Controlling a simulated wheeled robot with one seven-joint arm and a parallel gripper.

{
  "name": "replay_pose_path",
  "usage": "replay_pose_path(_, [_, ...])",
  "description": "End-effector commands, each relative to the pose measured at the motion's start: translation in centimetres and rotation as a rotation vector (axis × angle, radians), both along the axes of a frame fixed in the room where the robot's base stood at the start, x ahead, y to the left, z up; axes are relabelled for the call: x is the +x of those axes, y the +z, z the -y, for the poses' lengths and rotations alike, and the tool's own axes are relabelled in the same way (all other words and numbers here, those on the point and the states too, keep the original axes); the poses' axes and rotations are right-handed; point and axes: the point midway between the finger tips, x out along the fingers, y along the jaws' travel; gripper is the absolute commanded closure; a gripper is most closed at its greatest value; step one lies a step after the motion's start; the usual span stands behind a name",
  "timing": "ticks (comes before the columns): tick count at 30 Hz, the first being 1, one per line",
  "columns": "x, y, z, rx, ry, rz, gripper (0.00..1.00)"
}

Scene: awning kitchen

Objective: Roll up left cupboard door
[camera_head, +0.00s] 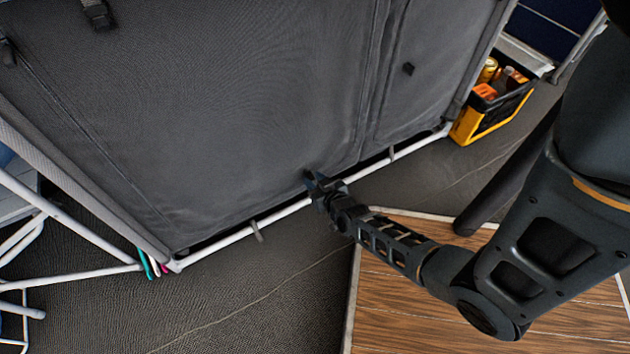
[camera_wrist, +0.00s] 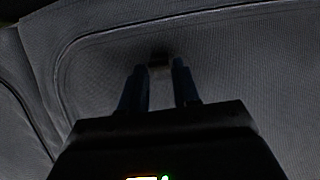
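The left cupboard door (camera_head: 220,120) is a large dark grey fabric panel, hanging down closed, with a seam running around its edge. My gripper (camera_head: 313,180) is at its lower right part, just above the white bottom bar. In the wrist view, the two fingers of my gripper (camera_wrist: 160,72) are apart, with a gap between them. A small dark tab (camera_wrist: 160,58) on the fabric shows at the fingertips, between or just beyond them; I cannot tell which. The fabric and a curved seam fill the wrist view behind it. In the head view the tab is hidden by the gripper.
A yellow and black crate (camera_head: 470,125) stands at the right. White frame tubes (camera_head: 70,235) are at the left. A wooden-topped surface (camera_head: 400,305) lies below my arm.

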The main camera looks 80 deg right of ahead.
Motion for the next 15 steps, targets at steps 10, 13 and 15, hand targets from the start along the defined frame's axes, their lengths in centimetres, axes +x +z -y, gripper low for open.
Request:
replay_pose_path(10, [-0.01, 0.0, -0.01, 0.0, 0.0, 0.0, 1.0])
replay_pose_path(13, [-0.01, 0.0, -0.01, 0.0, 0.0, 0.0, 1.0])
replay_pose_path(15, [-0.01, 0.0, 0.0, 0.0, 0.0, 0.0, 1.0])
